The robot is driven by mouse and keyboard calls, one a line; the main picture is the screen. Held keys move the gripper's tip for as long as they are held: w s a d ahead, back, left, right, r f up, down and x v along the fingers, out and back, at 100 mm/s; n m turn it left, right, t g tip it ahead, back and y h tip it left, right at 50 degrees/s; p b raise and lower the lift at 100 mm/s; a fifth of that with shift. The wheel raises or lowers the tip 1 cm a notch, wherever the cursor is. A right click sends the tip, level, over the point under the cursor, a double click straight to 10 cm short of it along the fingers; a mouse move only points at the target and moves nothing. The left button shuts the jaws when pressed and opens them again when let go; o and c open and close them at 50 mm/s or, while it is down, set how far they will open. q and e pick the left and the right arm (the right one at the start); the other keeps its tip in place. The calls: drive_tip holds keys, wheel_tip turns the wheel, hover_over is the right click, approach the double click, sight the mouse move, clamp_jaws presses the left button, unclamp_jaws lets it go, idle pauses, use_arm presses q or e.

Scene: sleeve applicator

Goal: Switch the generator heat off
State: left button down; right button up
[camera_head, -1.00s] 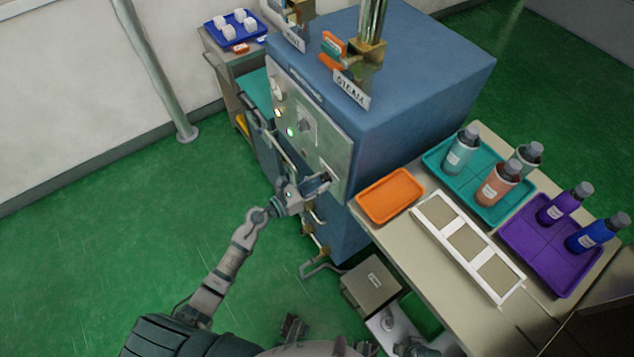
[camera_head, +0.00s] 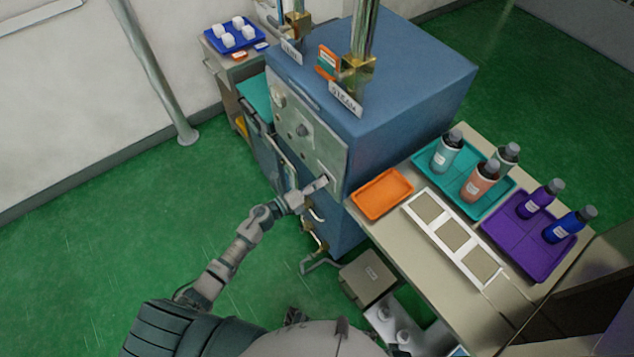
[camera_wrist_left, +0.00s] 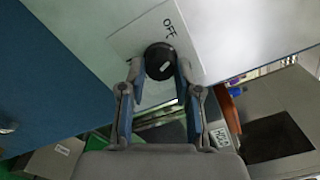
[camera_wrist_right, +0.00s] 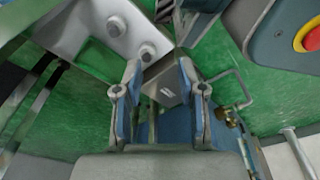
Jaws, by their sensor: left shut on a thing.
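The blue generator cabinet (camera_head: 410,95) carries a pale control panel (camera_head: 310,140) on its front left face. My left gripper (camera_head: 322,183) is at the lower right of this panel. In the left wrist view, my left gripper (camera_wrist_left: 159,72) has its fingers on both sides of a round black knob (camera_wrist_left: 160,55) and is shut on it. The knob sits on a white plate (camera_wrist_left: 185,40) reading OFF; a second marking is partly covered. I cannot tell the knob's exact setting. My right gripper (camera_wrist_right: 160,90) has its fingers apart and holds nothing visible.
A table with an orange tray (camera_head: 382,194), a white three-part frame (camera_head: 441,236), a teal tray (camera_head: 425,171) and a purple tray (camera_head: 525,258) with bottles stands right of the cabinet. A grey box (camera_head: 367,277) is below. Another knob (camera_head: 302,130) is higher on the panel.

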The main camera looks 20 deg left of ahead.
use_arm(q)
drive_tip(key=shift+w+a+r+n+p, duration=0.15)
drive_tip(key=shift+n+p, duration=0.5)
drive_tip(key=shift+n, duration=0.65)
drive_tip(key=shift+w+a+r+n+p, duration=0.15)
drive_tip(key=shift+n+p, duration=0.45)
drive_tip(key=shift+n, duration=0.7)
use_arm(e)
drive_tip(key=s+d+f, duration=0.1)
drive_tip(key=s+f, duration=0.3)
drive_tip(key=s, duration=0.2)
drive_tip(key=shift+s, duration=0.2)
use_arm(q)
drive_tip(key=shift+s+d, duration=0.1)
drive_tip(key=shift+s, duration=0.05)
use_arm(e)
drive_tip(key=shift+d, duration=0.15)
use_arm(q)
drive_tip(key=c, duration=0.8)
unclamp_jaws()
drive_tip(key=shift+f, duration=0.2)
drive_tip(key=v, duration=1.2)
drive_tip(key=shift+f, duration=0.1)
